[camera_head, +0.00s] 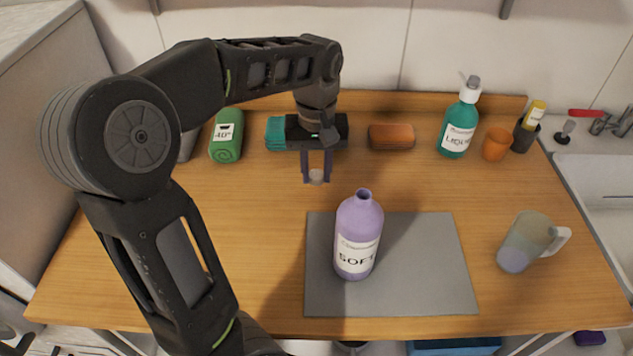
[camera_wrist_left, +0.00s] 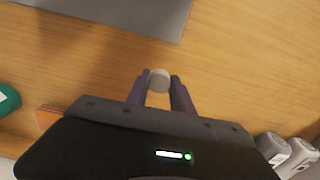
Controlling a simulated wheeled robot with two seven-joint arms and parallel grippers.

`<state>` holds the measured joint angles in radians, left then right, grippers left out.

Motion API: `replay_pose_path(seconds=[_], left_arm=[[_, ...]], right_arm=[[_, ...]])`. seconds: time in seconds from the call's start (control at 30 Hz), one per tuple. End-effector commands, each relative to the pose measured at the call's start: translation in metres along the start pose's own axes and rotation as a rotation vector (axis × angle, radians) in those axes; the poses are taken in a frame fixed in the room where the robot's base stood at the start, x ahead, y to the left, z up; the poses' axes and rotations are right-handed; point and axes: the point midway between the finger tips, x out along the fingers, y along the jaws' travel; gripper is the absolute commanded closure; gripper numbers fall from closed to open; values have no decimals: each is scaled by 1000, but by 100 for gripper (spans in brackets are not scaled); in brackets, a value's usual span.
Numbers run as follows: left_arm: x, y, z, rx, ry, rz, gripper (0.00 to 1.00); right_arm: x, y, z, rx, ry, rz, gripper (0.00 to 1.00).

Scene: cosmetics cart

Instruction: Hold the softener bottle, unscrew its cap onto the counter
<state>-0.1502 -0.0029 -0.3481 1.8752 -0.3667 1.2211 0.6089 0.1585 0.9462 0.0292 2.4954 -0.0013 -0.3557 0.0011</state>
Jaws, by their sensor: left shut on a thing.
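The softener bottle (camera_head: 359,238) is lilac with a white label. It stands upright on the grey mat (camera_head: 430,262), and its neck is open with no cap on it. My left gripper (camera_head: 317,178) is behind the bottle and to its left, apart from it. It is shut on the small whitish cap (camera_wrist_left: 159,80), which sits between the fingertips. The cap also shows in the head view (camera_head: 316,176). Whether the cap touches the wooden counter (camera_head: 200,255) cannot be told. My right gripper is not in view.
A green rolled towel (camera_head: 227,143), a brown block (camera_head: 391,136), a teal pump bottle (camera_head: 459,128) and an orange cup (camera_head: 496,144) stand along the back. A measuring jug (camera_head: 527,243) is right of the mat. The sink (camera_head: 600,183) is at far right.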

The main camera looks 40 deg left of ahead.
Motion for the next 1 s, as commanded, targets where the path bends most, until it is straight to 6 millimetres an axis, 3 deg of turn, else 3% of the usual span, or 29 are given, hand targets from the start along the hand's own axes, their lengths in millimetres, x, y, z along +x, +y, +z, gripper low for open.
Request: replay_pose_path(seconds=[0.33,0.73,0.77,1.0], left_arm=[[35,0,1,0,-2,-1,100],[41,0,0,0,0,0,100],[41,0,0,0,0,0,72],[40,0,0,0,0,0,52]], right_arm=[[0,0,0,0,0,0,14],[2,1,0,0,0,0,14],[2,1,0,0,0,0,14],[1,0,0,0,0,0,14]])
